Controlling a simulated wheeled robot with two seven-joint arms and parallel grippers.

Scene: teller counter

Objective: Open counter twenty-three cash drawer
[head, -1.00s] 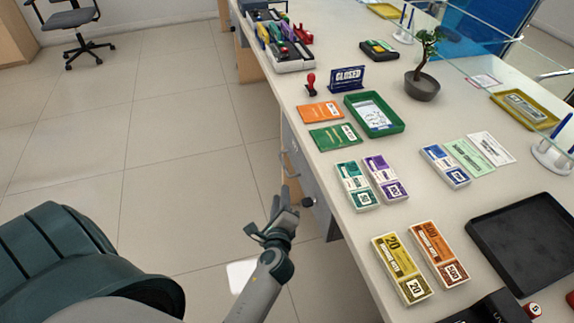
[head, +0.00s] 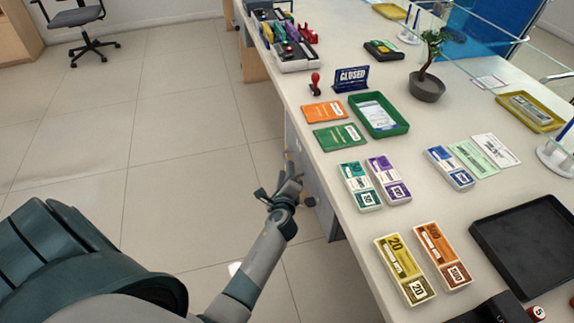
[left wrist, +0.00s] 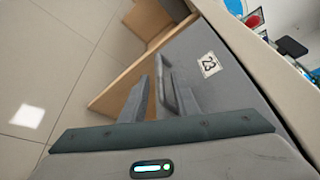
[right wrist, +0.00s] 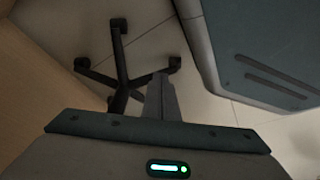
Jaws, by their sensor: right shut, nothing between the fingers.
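The grey drawer front (left wrist: 222,85) with a white label "23" (left wrist: 209,64) shows in the left wrist view. Its grey bar handle (left wrist: 168,82) stands out from the front. My left gripper (left wrist: 163,92) is open, with a finger to either side of the handle's near end; I cannot tell whether they touch it. In the head view my left gripper (head: 290,182) is beside the counter's grey cabinet side, below the top, and hides part of the front. My right gripper (right wrist: 162,76) is shut and empty, seen only in the right wrist view, away from the drawer.
The white countertop (head: 310,172) carries banknote bundles (head: 405,268), a green tray (head: 402,128), a black tray (head: 480,228) and a plant (head: 428,85). An office chair's base (right wrist: 118,75) shows in the right wrist view.

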